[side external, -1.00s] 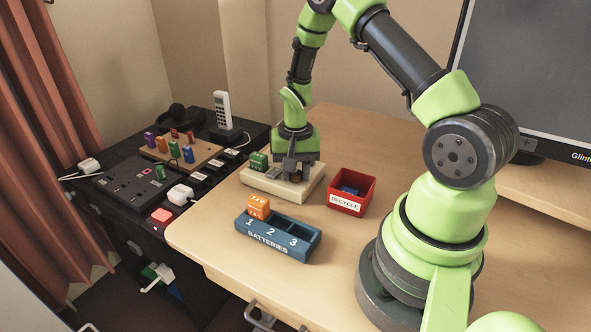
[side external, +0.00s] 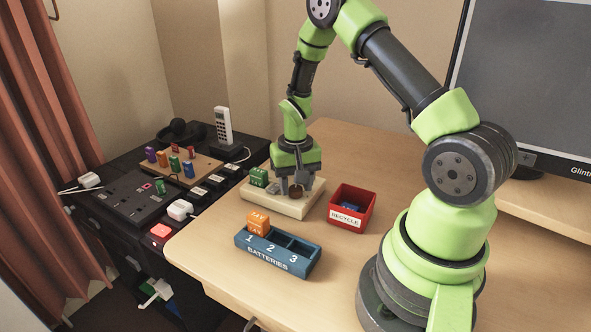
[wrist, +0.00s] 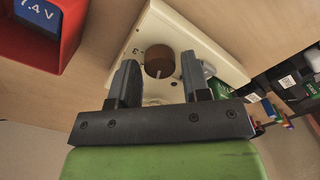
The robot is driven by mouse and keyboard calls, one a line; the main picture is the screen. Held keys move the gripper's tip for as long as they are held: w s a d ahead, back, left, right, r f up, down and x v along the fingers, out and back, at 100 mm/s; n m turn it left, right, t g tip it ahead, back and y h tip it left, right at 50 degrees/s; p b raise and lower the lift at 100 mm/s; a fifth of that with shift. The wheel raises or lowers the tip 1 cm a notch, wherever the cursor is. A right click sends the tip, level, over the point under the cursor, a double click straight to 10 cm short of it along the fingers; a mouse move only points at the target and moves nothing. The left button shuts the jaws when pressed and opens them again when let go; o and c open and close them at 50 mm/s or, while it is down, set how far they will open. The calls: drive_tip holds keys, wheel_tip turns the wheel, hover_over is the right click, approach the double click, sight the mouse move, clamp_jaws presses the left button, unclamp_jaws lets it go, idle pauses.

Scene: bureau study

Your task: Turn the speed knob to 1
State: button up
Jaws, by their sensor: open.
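The speed knob (wrist: 160,63) is a round brown dial on a cream box (wrist: 211,62). In the wrist view a pale pointer line on it runs toward the lower edge of the picture. A small dark numeral, seemingly a 3, shows left of it; other marks are hidden. My gripper (wrist: 158,66) is open, with a finger on each side of the knob and visible gaps between. In the side view my gripper (side external: 292,188) is over the cream box (side external: 262,203), with the knob (side external: 296,192) between or just behind its fingers.
A green block (side external: 258,177) sits at the cream box's left end. A red recycle bin (side external: 345,222) stands to the right. A blue battery holder (side external: 278,260) with an orange battery (side external: 258,222) is in front. The desk right of the bin is clear up to my base.

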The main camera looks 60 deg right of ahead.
sight(296, 188)
wheel_tip(296, 188, up, 9)
idle(0.3)
drive_tip(key=shift+r, duration=0.15)
drive_tip(key=s+a+r+n+t, duration=0.1)
drive_tip(key=a+r+t, duration=0.1)
drive_tip(key=a+r, duration=0.45)
drive_tip(key=s+a+r+n+t+y, duration=0.2)
drive_tip(key=s+a+r+t, duration=0.3)
drive_tip(key=s+a+r, duration=0.4)
drive_tip(key=s+r+n, duration=0.1)
drive_tip(key=s+r, duration=0.1)
drive_tip(key=s, duration=0.2)
drive_tip(key=shift+n, duration=0.4)
